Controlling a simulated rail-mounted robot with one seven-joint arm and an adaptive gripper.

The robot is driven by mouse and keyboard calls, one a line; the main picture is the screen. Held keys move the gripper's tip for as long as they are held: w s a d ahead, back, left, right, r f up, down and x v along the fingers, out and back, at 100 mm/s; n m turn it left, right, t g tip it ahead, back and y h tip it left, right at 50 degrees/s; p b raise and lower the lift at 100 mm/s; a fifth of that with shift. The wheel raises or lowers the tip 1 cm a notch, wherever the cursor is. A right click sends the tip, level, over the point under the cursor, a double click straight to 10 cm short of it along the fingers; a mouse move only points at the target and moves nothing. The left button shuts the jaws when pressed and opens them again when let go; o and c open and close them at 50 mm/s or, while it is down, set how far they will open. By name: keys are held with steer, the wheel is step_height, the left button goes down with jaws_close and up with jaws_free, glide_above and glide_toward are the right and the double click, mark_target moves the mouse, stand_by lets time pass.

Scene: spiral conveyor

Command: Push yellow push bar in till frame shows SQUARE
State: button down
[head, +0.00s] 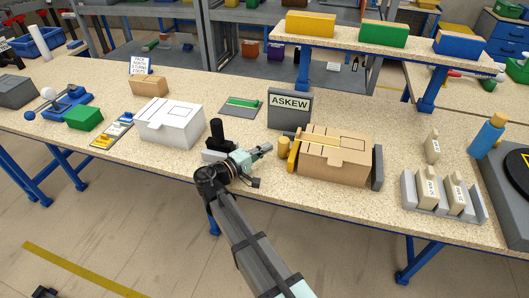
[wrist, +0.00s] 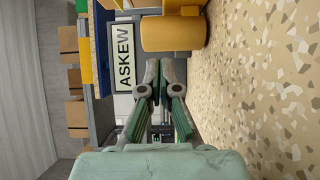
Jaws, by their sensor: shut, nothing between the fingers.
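The yellow push bar (head: 293,155) stands upright along the left side of a cardboard box (head: 335,158). A yellow round knob (head: 284,146) sticks out on its left, and shows large at the top of the wrist view (wrist: 172,33). The grey frame (head: 289,119) behind carries a sign reading ASKEW (head: 289,101); the sign also shows sideways in the wrist view (wrist: 122,68). My gripper (head: 267,149) is shut and empty, just left of the knob. In the wrist view my fingertips (wrist: 162,65) are close to the knob; contact cannot be told.
A grey block (head: 377,168) stands at the box's right side. A white carton (head: 171,123) and a black post (head: 217,133) are left of my gripper. A grey rack (head: 442,199) with labelled pieces is at the right. A raised shelf (head: 380,51) with coloured boxes stands behind.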

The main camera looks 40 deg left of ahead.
mark_target(282, 148)
steer(key=shift+x, duration=1)
steer(key=d, duration=0.1)
steer(key=d+b, duration=0.1)
steer(key=d, duration=0.1)
steer(key=shift+w+f, duration=0.15)
steer(key=shift+w, duration=0.25)
steer(key=shift+w+d+b, duration=0.2)
steer(key=shift+d+b, duration=0.15)
steer(key=shift+a, duration=0.1)
